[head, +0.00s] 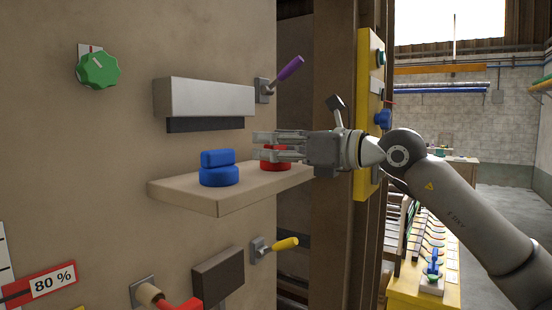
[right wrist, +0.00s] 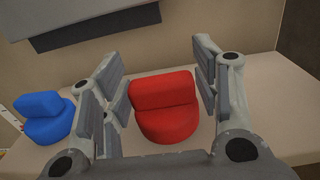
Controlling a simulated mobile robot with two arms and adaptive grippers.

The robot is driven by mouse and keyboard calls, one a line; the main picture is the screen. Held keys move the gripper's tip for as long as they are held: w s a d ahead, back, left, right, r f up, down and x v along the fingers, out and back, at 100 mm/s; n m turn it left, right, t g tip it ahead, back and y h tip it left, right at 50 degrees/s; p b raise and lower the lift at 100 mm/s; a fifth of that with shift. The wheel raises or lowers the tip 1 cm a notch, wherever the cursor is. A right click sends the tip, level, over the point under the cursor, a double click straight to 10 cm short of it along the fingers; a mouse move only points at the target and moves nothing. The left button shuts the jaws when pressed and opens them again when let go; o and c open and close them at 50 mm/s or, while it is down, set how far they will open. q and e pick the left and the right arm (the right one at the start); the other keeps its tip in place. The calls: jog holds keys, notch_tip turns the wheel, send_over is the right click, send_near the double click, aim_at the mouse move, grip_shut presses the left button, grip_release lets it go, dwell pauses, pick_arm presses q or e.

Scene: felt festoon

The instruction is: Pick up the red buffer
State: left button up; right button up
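The red buffer (right wrist: 165,108) is a round red disc with a raised bar grip on top. It stands upright on a beige shelf (head: 222,196); in the head view the buffer (head: 276,165) is partly hidden behind my gripper's fingers. My right gripper (head: 275,147) reaches in from the right at the buffer's height. In the right wrist view its fingers (right wrist: 160,85) are spread, one on each side of the buffer, with gaps showing. It does not grip the buffer. My left gripper is in neither view.
A blue buffer (head: 219,168) stands left of the red one on the shelf. A grey box (head: 205,97) juts from the wall above. A purple-handled lever (head: 285,72) is above right, a yellow-handled lever (head: 278,245) below. A brown post stands right of the shelf.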

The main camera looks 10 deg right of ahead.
jog(key=c, duration=0.5)
jog(key=shift+r, duration=0.1)
